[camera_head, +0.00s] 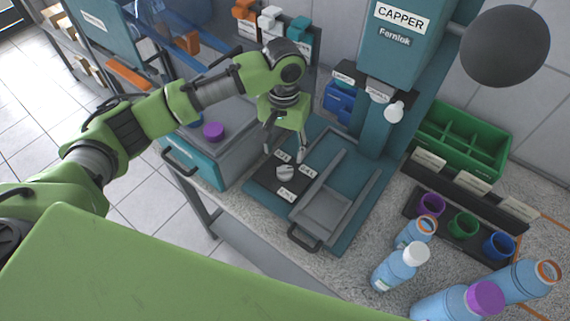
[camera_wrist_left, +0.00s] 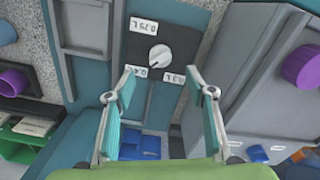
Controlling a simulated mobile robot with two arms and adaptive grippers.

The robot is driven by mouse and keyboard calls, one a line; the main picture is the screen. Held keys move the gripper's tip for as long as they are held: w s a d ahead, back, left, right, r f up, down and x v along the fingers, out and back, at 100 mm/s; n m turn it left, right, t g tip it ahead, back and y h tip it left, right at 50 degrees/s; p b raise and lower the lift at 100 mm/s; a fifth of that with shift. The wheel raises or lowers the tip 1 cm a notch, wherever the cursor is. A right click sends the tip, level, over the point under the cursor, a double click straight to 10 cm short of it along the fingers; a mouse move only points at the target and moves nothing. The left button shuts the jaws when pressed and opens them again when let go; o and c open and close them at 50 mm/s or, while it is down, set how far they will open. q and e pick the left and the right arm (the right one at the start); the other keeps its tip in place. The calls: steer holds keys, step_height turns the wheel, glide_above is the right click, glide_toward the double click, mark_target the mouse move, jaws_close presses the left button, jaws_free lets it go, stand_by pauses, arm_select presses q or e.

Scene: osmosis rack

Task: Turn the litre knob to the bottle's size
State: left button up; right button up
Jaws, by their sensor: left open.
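The litre knob (camera_head: 285,173), a pale grey dial, sits on a dark plate on the teal capper (camera_head: 393,50). Three white labels surround it. Several light blue bottles of differing size stand at lower right, including a small open one (camera_head: 413,233) and a white-capped one (camera_head: 398,268). My right gripper is not in view.
A grey tray with a handle (camera_head: 322,212) lies right of the knob. A teal-fronted box (camera_head: 190,165) with a purple cap (camera_head: 213,131) stands left. A cap holder (camera_head: 445,232) and green divided bin (camera_head: 480,150) are at right.

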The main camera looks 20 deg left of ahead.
mark_target(285, 168)
arm_select(q)
steer(key=f, duration=0.2)
steer(key=f+p, duration=0.1)
steer(key=f, duration=0.2)
steer(key=w+f, duration=0.1)
steer(key=f, duration=0.2)
steer(key=shift+f, duration=0.25)
steer(key=shift+s+f+p, duration=0.2)
steer(key=shift+f+p, duration=0.1)
steer(key=shift+f, duration=0.3)
steer(key=shift+w+f, duration=0.15)
steer(key=shift+f, duration=0.05)
steer(key=c, duration=1.1)
